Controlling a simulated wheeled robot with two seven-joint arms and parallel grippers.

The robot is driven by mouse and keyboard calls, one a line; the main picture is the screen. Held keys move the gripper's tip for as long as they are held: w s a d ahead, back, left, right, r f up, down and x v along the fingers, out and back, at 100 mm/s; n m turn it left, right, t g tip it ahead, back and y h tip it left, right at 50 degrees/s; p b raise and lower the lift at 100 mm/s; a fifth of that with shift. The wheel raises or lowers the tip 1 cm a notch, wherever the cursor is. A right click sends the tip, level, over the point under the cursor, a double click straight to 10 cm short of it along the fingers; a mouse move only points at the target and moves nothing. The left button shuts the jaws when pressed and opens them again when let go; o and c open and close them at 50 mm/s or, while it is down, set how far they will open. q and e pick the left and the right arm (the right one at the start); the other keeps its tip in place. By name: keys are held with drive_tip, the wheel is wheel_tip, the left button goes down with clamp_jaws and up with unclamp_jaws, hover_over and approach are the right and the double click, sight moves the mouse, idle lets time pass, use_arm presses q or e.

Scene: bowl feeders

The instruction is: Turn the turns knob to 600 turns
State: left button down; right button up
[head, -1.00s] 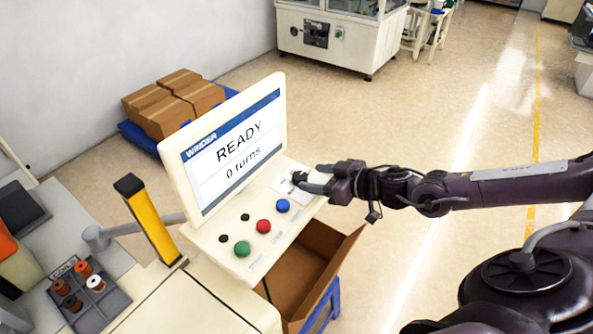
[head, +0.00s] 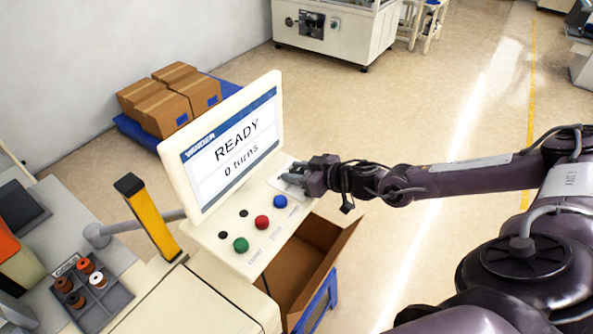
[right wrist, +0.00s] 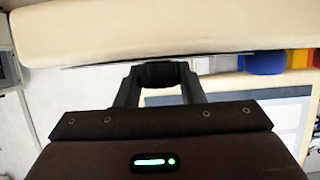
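The winder's screen (head: 233,150) reads "READY" and "0 turns". My right gripper (head: 293,178) is at the panel's far right end, over a pale label plate. In the right wrist view, a dark round knob (right wrist: 160,75), the turns knob, sits between the fingertips of my right gripper (right wrist: 160,83). Both fingers appear to touch its sides. In the head view the gripper hides the knob. My left gripper is not in view.
The blue button (head: 280,202) is close to the gripper. An open cardboard box (head: 310,262) is below the panel. A tray of spools (head: 92,295) and a yellow post (head: 150,222) stand left.

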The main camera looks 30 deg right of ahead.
drive_tip(key=c, duration=0.3)
drive_tip(key=shift+c, duration=0.2)
drive_tip(key=n+g+y+b, duration=0.1)
drive_tip(key=n+y, duration=0.1)
drive_tip(key=y, duration=0.1)
drive_tip(key=shift+d+f+n, duration=0.1)
drive_tip(key=shift+n, duration=0.3)
drive_tip(key=n+g+y+b, duration=0.2)
drive_tip(key=shift+w+n+g, duration=0.1)
drive_tip(key=shift+n+g, duration=0.2)
drive_tip(key=shift+n, duration=0.1)
drive_tip(key=n+g+y+b, duration=0.2)
drive_tip(key=n+g+b, duration=0.1)
drive_tip(key=b, duration=0.1)
drive_tip(key=shift+w+n+g+y+b, duration=0.1)
drive_tip(key=shift+n+g+y+b, duration=0.2)
drive_tip(key=shift+n+g, duration=0.1)
drive_tip(key=shift+r+n+g+y+b, duration=0.2)
drive_tip(key=shift+n+g+y+b, duration=0.2)
drive_tip(key=shift+n+g+b, duration=1.1)
drive_tip(key=shift+b, duration=0.35)
